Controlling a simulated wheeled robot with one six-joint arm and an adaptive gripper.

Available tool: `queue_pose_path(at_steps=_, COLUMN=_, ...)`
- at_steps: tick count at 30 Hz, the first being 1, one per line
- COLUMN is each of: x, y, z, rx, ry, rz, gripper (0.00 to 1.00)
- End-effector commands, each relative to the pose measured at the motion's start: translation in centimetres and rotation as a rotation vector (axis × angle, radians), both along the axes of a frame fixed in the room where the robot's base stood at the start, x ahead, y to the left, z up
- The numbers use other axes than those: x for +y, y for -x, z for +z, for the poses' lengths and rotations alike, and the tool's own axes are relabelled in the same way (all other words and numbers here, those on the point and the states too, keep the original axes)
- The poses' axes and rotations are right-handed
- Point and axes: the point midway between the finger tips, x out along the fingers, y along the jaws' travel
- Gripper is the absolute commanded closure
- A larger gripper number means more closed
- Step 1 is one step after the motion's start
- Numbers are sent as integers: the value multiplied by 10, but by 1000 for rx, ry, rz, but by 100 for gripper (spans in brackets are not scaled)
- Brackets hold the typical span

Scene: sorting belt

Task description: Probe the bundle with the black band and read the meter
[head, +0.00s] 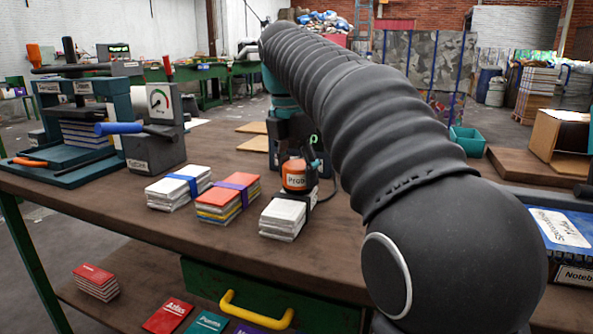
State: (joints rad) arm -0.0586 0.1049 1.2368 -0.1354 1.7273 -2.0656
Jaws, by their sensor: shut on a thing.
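My gripper (293,156), partly hidden by my arm, points down at the bundles and is shut on the orange probe (296,176), whose label is partly legible. The probe is at the far end of a white paper bundle (283,218) with a black band (313,196). I cannot tell whether its tip touches or enters the paper. To the left lie a bundle with a purple band (229,194) and a white bundle with a blue band (178,187).
A drawer with a yellow handle (257,310) is under the brown bench (100,205). My arm hides much of the right side.

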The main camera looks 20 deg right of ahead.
Motion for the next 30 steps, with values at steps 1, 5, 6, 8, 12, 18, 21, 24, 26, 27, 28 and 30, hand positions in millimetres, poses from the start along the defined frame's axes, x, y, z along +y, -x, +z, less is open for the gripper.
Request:
queue_pose_path(at_steps=1, x=0, y=0, z=-1, rx=3, ry=1, rz=0, gripper=80)
queue_pose_path(at_steps=5, x=0, y=0, z=4, rx=3, ry=1, rz=0, gripper=80)
queue_pose_path(at_steps=6, x=0, y=0, z=8, rx=3, ry=1, rz=0, gripper=80)
queue_pose_path(at_steps=8, x=0, y=0, z=12, rx=3, ry=1, rz=0, gripper=80)
queue_pose_path(at_steps=12, x=0, y=0, z=21, rx=2, ry=0, rz=0, gripper=80)
queue_pose_path(at_steps=18, x=0, y=0, z=33, rx=1, ry=1, rz=1, gripper=80)
queue_pose_path(at_steps=21, x=0, y=0, z=40, rx=0, ry=0, rz=0, gripper=80)
queue_pose_path(at_steps=24, x=0, y=0, z=47, rx=0, ry=0, rz=0, gripper=80)
queue_pose_path(at_steps=26, x=0, y=0, z=51, rx=1, ry=0, rz=0, gripper=80)
queue_pose_path(at_steps=27, x=0, y=0, z=54, rx=1, ry=0, rz=0, gripper=80)
queue_pose_path(at_steps=28, x=0, y=0, z=56, rx=1, ry=0, rz=0, gripper=80)
queue_pose_path(at_steps=30, x=0, y=-1, z=58, rx=-1, ry=0, rz=0, gripper=80)
